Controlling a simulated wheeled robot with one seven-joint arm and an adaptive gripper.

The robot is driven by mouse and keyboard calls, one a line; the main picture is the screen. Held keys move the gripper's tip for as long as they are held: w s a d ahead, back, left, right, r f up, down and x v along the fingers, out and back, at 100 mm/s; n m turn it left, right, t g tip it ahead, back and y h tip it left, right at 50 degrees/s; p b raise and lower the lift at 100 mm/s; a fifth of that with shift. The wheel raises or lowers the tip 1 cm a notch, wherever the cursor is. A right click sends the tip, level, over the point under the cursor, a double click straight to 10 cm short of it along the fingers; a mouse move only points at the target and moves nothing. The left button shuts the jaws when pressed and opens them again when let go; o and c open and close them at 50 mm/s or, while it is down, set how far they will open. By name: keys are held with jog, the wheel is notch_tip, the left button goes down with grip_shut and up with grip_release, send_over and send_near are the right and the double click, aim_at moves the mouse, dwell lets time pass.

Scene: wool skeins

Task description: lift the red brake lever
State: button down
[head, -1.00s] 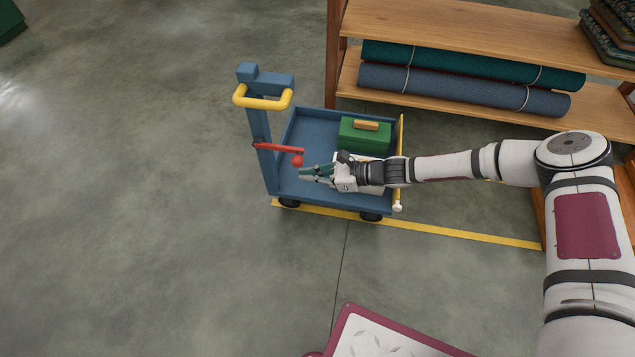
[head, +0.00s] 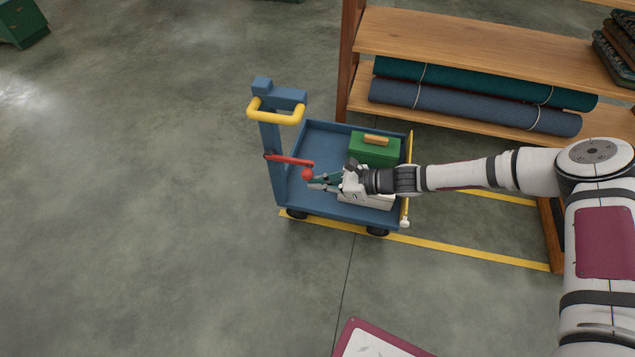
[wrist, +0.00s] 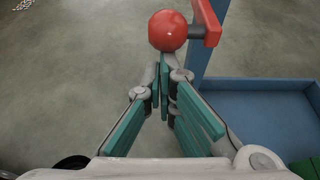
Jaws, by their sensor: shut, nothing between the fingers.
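The red brake lever (head: 291,160) sticks out to the right from the blue post of a cart, sloping slightly down to a red ball knob (head: 307,175). In the wrist view the knob (wrist: 168,31) and part of the lever (wrist: 207,22) show at the top, just beyond my fingertips. My gripper (head: 318,182) is over the cart bed, close beside the knob on its lower right. In the wrist view my gripper's green-padded fingers (wrist: 164,65) come together at the tips below the knob, with nothing between them. I cannot tell whether the tips touch the knob.
The blue cart (head: 318,143) has a yellow handle (head: 275,113) on its post. A green box (head: 375,150) and a pale box (head: 366,200) sit in its bed. A wooden shelf (head: 470,38) with rolled mats stands behind.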

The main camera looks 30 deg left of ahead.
jog(key=shift+r+p, duration=0.25)
jog(key=shift+p, duration=0.2)
jog(key=r+h+p, duration=0.2)
jog(key=r+p, duration=0.1)
jog(key=p, duration=0.1)
jog(key=a+r+t+h+p, duration=0.1)
jog(key=r+h+p, duration=0.1)
jog(key=r+p, duration=0.1)
jog(key=r+h+p, duration=0.3)
jog(key=p, duration=0.2)
jog(key=shift+s+a+r+t+p, duration=0.2)
jog(key=shift+t+p, duration=0.15)
jog(key=shift+t, duration=0.05)
jog(key=shift+s+a+r+p, duration=0.15)
jog(key=shift+a+r+p, duration=0.25)
jog(key=shift+a+r, duration=0.25)
jog(key=shift+s+a+r+p, duration=0.1)
jog(key=shift+a+r+p, duration=0.3)
jog(key=shift+r, duration=0.45)
jog(key=shift+w+f, duration=0.1)
